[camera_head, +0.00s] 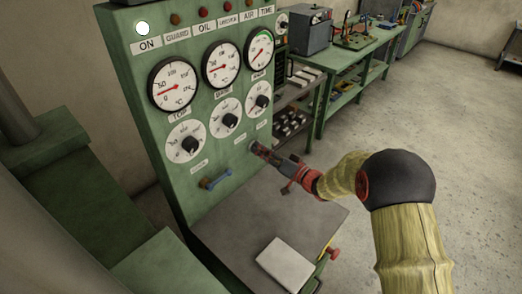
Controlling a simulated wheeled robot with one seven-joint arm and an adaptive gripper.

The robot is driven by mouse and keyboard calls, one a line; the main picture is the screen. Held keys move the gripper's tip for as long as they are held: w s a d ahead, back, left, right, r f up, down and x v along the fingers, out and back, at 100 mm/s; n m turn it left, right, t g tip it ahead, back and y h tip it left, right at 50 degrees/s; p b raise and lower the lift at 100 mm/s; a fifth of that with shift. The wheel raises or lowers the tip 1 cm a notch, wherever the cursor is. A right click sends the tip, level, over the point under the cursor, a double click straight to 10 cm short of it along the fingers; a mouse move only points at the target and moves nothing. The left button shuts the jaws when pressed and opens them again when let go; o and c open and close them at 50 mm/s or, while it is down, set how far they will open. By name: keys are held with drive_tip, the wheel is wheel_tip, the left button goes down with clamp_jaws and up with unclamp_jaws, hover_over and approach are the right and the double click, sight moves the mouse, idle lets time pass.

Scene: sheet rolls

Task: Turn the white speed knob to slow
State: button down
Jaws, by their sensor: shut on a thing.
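A green control panel (150,100) stands at the left and centre. My gripper (257,149) reaches in from the right to the lower right of its face, below the rightmost of three dials. It is shut on a small pale knob (251,145), seemingly the speed knob. The fingers hide most of this knob, so its pointer and setting cannot be read. The three dials have black knobs on white scales: left (189,144), middle (229,119) and right (262,101).
A blue-handled lever (217,179) sticks out at the panel's lower left. Below is a grey shelf (230,225) with a pale flat block (286,264) and a red knob (334,253) at its edge. Green workbenches (352,62) stand behind. The floor at right is clear.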

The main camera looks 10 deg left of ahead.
drive_tip(key=shift+s+a+f+n+b, duration=0.1)
drive_tip(key=shift+n+b, duration=2.35)
drive_tip(key=shift+n, duration=1.5)
drive_tip(key=shift+s+n+b, duration=0.1)
drive_tip(key=shift+n+b, duration=2.3)
drive_tip(key=shift+n, duration=1.55)
drive_tip(key=c, duration=1.9)
unclamp_jaws()
drive_tip(key=shift+w, duration=0.1)
